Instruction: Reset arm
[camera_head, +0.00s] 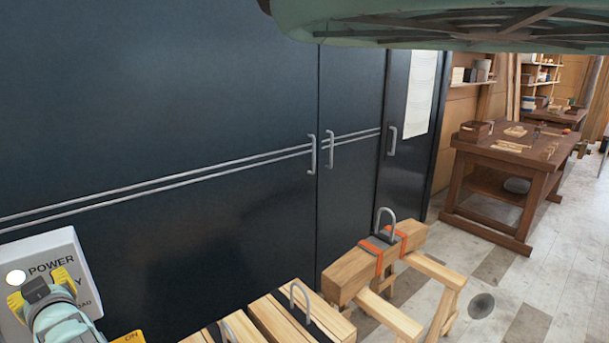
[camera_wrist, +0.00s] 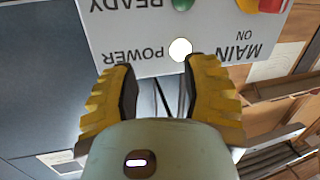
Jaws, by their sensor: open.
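My gripper (camera_wrist: 158,95) has yellow ridged fingers that stand apart with nothing between them. In the head view my gripper (camera_head: 42,289) is at the lower left, in front of a grey-white control box (camera_head: 78,268). In the wrist view the box's panel (camera_wrist: 130,38) appears upside down just beyond the fingertips, with the words READY, POWER and MAIN ON. A white round lamp or button (camera_wrist: 180,50) sits by POWER, between the fingertips in the picture. I cannot tell whether the fingers touch the panel.
Dark cabinets (camera_head: 160,100) with metal handles stand behind the box. A wooden sawhorse (camera_head: 378,262) with orange straps and wooden beams (camera_head: 285,320) are at the lower middle. A green hull (camera_head: 440,25) hangs overhead.

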